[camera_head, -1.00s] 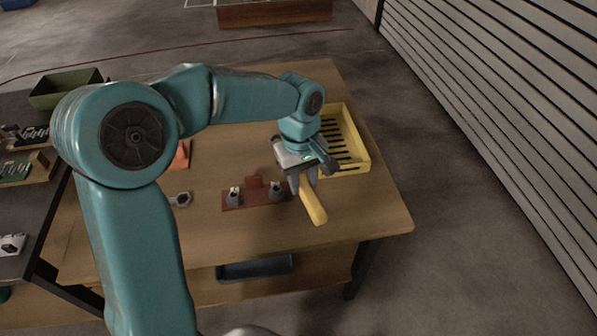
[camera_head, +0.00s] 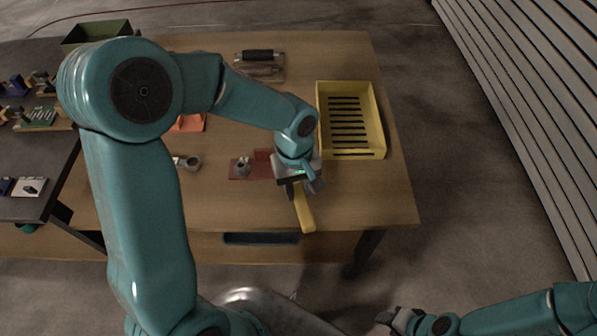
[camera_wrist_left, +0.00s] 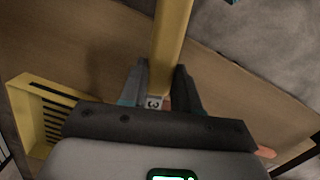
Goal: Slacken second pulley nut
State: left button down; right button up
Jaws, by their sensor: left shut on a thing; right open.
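My left gripper (camera_head: 298,184) is shut on a yellow-handled tool (camera_head: 304,210), whose handle points toward the front of the wooden table. In the left wrist view the handle (camera_wrist_left: 172,40) runs out from between the fingers (camera_wrist_left: 158,88), with a small grey numbered part (camera_wrist_left: 154,102) between them. A dark red plate (camera_head: 262,156) lies beside the gripper and carries a grey pulley fitting (camera_head: 243,167). The second fitting is hidden behind my gripper, and I cannot tell whether the tool touches its nut. My right gripper (camera_head: 384,321) is open and empty, low at right.
A yellow slotted crate (camera_head: 379,120) stands behind the gripper to the right. A grey ring-shaped part (camera_head: 191,162) and an orange piece (camera_head: 189,123) lie left of the plate. A black-handled item (camera_head: 258,56) lies at the back. The table's front right is clear.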

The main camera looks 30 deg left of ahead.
pick_arm(q)
jog(key=shift+s+a+f, duration=0.1)
jog(key=shift+s+f, duration=0.1)
jog(key=shift+f, duration=0.05)
jog(key=shift+s+d+r, duration=0.1)
jog(key=shift+d, duration=0.1)
jog(key=shift+a, duration=0.15)
notch_tip(320, 180, down, 5)
jog(key=b, duration=0.4)
jog(key=shift+b, duration=0.35)
jog(key=shift+r+p, duration=0.3)
jog(key=shift+p, duration=0.05)
pick_arm(e)
jog(key=f, duration=0.4)
jog(key=shift+w+a, duration=0.1)
jog(key=shift+w, duration=0.1)
pick_arm(q)
jog(key=shift+f, duration=0.1)
